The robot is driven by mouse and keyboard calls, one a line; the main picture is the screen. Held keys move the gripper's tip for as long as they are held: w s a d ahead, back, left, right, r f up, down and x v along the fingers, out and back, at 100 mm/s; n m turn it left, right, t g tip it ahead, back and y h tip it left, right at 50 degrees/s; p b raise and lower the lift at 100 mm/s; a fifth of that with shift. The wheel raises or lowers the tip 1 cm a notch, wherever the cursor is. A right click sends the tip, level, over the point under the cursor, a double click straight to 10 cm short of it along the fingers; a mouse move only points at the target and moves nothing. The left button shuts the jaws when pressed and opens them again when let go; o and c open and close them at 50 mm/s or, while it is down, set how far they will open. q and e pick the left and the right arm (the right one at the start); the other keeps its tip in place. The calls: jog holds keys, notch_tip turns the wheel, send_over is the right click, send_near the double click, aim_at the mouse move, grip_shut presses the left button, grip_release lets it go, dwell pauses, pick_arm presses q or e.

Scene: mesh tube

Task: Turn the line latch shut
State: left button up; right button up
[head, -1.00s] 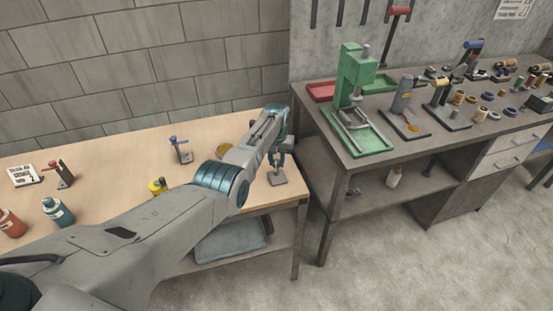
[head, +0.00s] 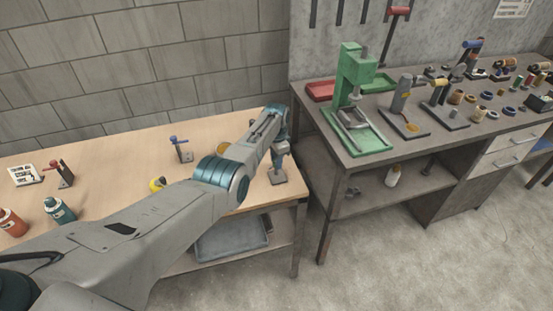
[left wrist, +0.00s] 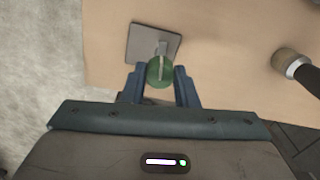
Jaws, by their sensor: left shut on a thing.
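A small stand with a square grey base plate (head: 278,178) is on the right end of the wooden table, below my left gripper (head: 279,158). The plate also shows in the left wrist view (left wrist: 147,42). A round green knob (left wrist: 158,70) stands over it, with a thin pale bar across its top. My left gripper in that view (left wrist: 161,82) is shut on the green knob, one blue finger on each side. The knob is hidden in the head view. I cannot tell from the pictures whether the latch is shut. My right gripper is not in view.
A dark rod with a tan end (left wrist: 291,63) lies right in the wrist view. A dark workbench (head: 330,100) with a green press (head: 355,85) is at the right.

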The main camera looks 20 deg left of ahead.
pick_arm(q)
jog(key=shift+r+m, duration=0.1)
jog(key=shift+m, duration=0.7)
jog(key=o, duration=1)
jog(key=shift+a, duration=0.1)
notch_tip(320, 180, up, 11)
jog(key=shift+f+b, duration=0.1)
jog(key=shift+b, duration=0.25)
